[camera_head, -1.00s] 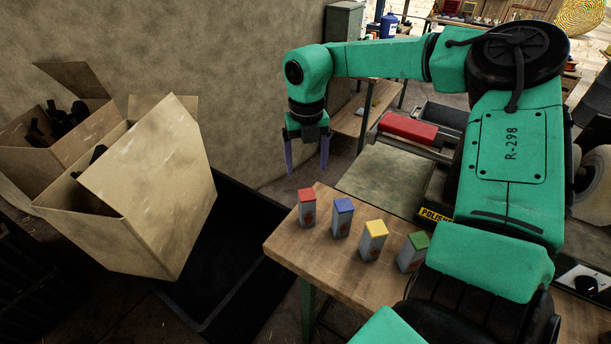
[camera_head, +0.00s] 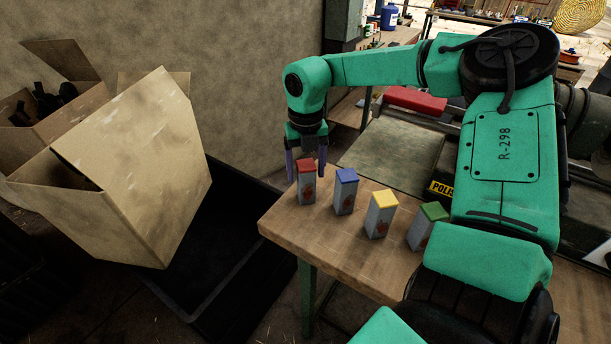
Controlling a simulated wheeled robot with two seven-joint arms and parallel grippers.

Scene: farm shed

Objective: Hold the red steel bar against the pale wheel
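The red steel bar (camera_head: 308,190) is a grey upright block with a red top, standing at the left end of a row on the wooden table. My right gripper (camera_head: 306,174) points down at this bar from above and behind. Its purple fingers are apart, one to each side of the red top in the picture. I cannot tell whether they reach around the bar or stand behind it. No touch is visible. I cannot make out the pale wheel; my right arm covers much of the machine at the right. My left gripper is not in view.
Blue-topped (camera_head: 345,192), yellow-topped (camera_head: 380,214) and green-topped (camera_head: 428,224) bars stand close by on the wooden table (camera_head: 330,245). A yellow "POLIS…" label (camera_head: 441,188) shows behind. A cardboard box (camera_head: 135,170) and a black bin (camera_head: 222,260) are left of the table.

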